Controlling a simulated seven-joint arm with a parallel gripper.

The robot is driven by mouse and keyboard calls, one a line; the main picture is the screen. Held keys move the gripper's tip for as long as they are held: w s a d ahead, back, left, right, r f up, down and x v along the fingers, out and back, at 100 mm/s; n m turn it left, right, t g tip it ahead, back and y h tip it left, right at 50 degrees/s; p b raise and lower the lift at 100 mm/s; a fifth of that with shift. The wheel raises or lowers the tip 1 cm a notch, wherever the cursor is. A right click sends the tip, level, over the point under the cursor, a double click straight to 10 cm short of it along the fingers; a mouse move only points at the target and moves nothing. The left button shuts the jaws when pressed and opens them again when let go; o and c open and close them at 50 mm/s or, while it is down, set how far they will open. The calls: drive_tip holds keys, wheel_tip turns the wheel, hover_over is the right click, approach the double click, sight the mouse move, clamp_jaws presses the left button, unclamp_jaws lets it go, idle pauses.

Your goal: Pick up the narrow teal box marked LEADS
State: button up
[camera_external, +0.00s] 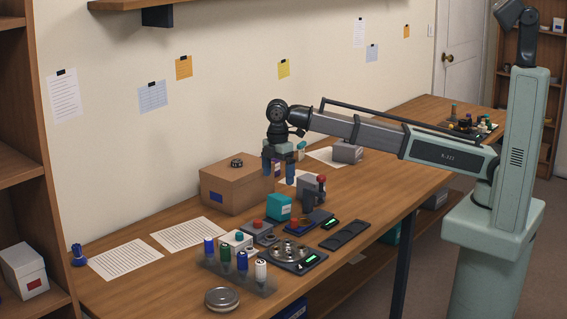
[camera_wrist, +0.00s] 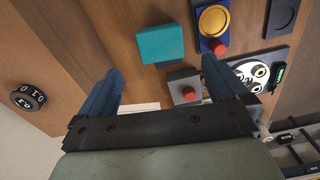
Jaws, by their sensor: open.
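A teal box (camera_external: 278,207) stands on the wooden table, right of the cardboard carton, in the external view. A small pale marking shows on its side, too small to read. In the wrist view its plain teal top (camera_wrist: 161,44) lies just beyond the fingertips, roughly centred between them. My gripper (camera_external: 279,172) is above the table near the carton, up and slightly left of the teal box in the external view. Its two blue fingers (camera_wrist: 160,70) are spread wide in the wrist view, with nothing between them.
The cardboard carton (camera_external: 238,187) with a black dial (camera_wrist: 27,97) on top stands close to the left. A grey box with a red button (camera_wrist: 186,88) and a blue device with a gold disc (camera_wrist: 212,22) are close by. Several upright cylinders (camera_external: 242,262) stand nearer the front.

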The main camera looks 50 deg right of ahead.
sight(279, 206)
wheel_tip(279, 206, down, 12)
drive_tip(key=shift+s+a+f, duration=0.1)
drive_tip(key=shift+s+f, duration=0.05)
idle(0.7)
drive_tip(key=shift+c, duration=0.2)
drive_tip(key=c, duration=1)
